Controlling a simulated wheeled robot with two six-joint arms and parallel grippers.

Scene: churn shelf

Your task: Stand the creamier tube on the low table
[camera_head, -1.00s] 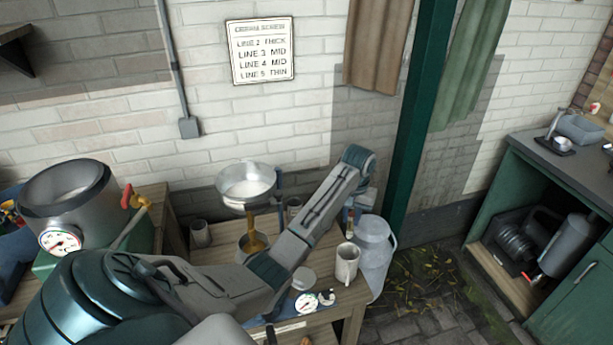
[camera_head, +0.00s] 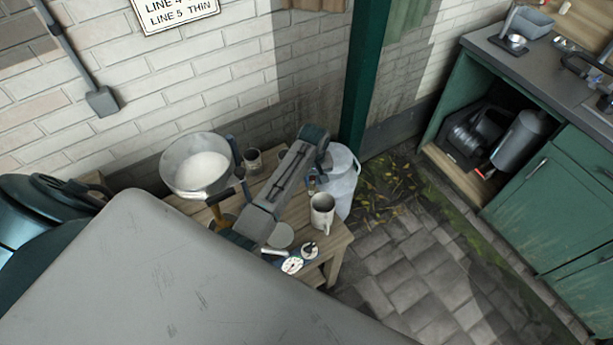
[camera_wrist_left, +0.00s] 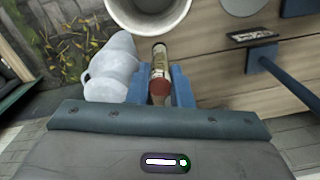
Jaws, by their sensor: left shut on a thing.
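My left gripper (camera_wrist_left: 162,90) is shut on a slim tube (camera_wrist_left: 159,62) with a pale label and a dark red end. The tube sits between the blue fingers in the left wrist view. In the head view the left gripper (camera_head: 318,183) is over the right back part of the low wooden table (camera_head: 338,243), beside a pale metal can. The tube is hard to make out there. Whether the tube touches the table I cannot tell. My right gripper is not in view.
A cream mug (camera_head: 322,212) stands near the tube, with the metal can (camera_head: 343,180) beside it. A bowl of white liquid (camera_head: 198,168) is on a stand at left. A small cup (camera_head: 253,160) is behind. Round gauges (camera_head: 292,265) lie at the table's front.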

